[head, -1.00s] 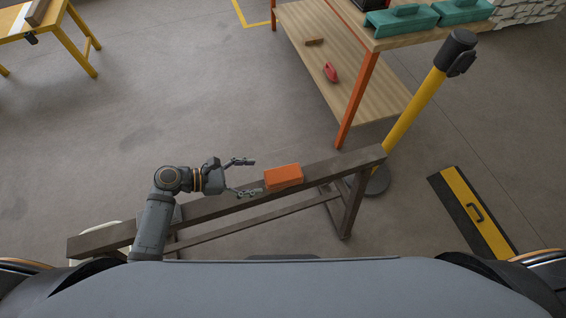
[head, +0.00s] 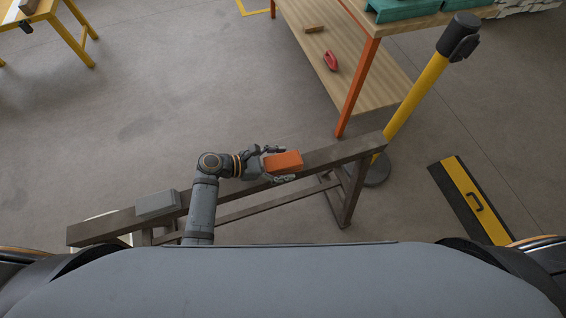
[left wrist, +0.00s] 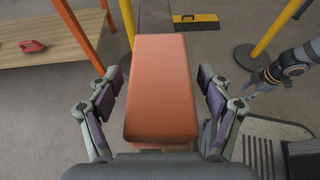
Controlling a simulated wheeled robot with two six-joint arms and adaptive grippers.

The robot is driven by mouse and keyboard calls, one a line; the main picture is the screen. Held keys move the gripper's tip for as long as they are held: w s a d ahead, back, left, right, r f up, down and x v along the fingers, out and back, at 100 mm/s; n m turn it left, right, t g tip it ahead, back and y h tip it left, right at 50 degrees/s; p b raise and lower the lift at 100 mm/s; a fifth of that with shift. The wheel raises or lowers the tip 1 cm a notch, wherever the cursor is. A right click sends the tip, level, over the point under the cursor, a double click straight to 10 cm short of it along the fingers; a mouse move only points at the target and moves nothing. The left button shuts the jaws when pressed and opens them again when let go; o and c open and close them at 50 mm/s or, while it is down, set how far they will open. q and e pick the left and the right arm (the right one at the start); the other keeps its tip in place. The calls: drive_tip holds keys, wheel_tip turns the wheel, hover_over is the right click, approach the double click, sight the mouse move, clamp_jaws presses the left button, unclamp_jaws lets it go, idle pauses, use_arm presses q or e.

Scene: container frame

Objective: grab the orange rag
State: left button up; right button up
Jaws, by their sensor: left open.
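The orange rag (head: 284,162) looks like a neat folded block. It lies on top of a narrow dark wooden beam (head: 340,152). My left gripper (head: 283,164) is open, with one finger on each side of the rag. In the left wrist view the rag (left wrist: 160,90) fills the middle between the spread fingers (left wrist: 160,86), with a visible gap on both sides. My right arm shows at the right of the left wrist view, with its gripper (left wrist: 252,90) small and clear of the rag; its jaw state is unclear.
A grey block (head: 157,202) lies on the left part of the beam. A yellow post (head: 415,100) stands by the beam's right end. An orange-legged shelf (head: 330,60) is behind. A black and yellow ramp (head: 470,200) lies on the floor at right.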

sight(281, 164)
use_arm(q)
drive_tip(key=shift+c, duration=0.8)
drive_tip(key=c, duration=1.1)
drive_tip(key=shift+r, duration=0.55)
drive_tip(key=r, duration=0.1)
drive_tip(key=r+p, duration=0.1)
drive_tip(key=r, duration=0.1)
drive_tip(key=shift+s, duration=0.25)
drive_tip(key=s+a+r+p, duration=0.1)
drive_tip(key=s+r+p, duration=0.2)
drive_tip(key=s+r, duration=0.6)
drive_tip(key=s, duration=0.4)
drive_tip(key=shift+s+a, duration=0.25)
drive_tip(key=shift+a, duration=0.05)
